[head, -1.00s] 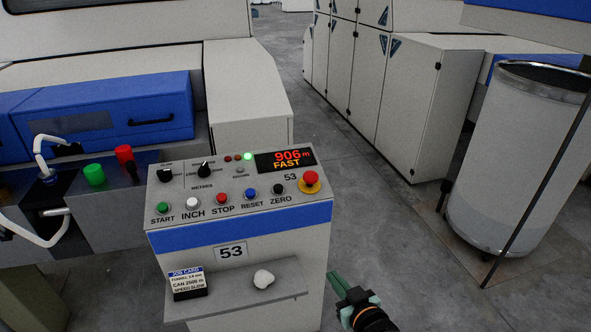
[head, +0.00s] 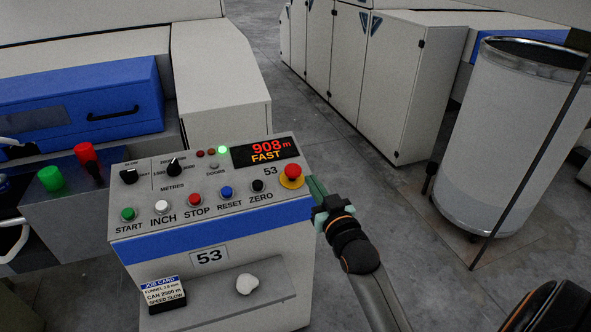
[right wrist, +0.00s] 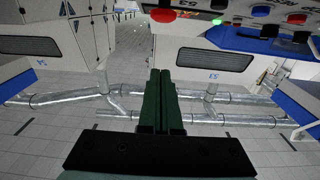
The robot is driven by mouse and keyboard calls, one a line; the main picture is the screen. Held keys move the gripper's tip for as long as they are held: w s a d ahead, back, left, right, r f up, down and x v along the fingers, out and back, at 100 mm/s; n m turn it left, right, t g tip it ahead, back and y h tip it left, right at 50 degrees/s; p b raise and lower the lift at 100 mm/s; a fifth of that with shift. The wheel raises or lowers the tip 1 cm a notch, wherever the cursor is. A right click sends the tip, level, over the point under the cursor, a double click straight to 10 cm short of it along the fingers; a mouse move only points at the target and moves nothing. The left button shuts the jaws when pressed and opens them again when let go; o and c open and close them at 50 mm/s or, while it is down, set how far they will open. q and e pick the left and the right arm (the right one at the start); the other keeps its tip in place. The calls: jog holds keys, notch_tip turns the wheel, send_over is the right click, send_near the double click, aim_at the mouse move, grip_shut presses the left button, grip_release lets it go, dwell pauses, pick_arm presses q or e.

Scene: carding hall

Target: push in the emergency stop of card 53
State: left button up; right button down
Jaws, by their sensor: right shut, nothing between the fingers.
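The emergency stop of card 53 is a red mushroom button (head: 292,171) on a yellow ring, at the right end of the control panel (head: 140,223) in the head view. My right gripper (head: 316,188) is shut and empty, its green fingers just right of the button by the panel's right edge. I cannot tell their height against the button; they do not appear to touch it. In the right wrist view the shut fingers (right wrist: 158,80) point ahead, with coloured buttons at the top edge. My left gripper is not in view.
The panel has START, INCH, STOP, RESET and ZERO buttons; its display (head: 265,151) reads 908 m FAST. A shelf (head: 215,290) below holds a job card (head: 163,293) and a white lump (head: 247,284). A large can (head: 500,140) stands right. Floor between is clear.

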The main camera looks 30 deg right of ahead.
send_over(297, 192)
jog(key=f, duration=0.2)
jog(key=shift+s+a+f, duration=0.1)
jog(key=shift+s+f, duration=0.1)
jog(key=shift+f, duration=0.1)
jog(key=shift+w+f, duration=0.15)
jog(key=shift+f, duration=0.45)
jog(key=shift+f, duration=0.1)
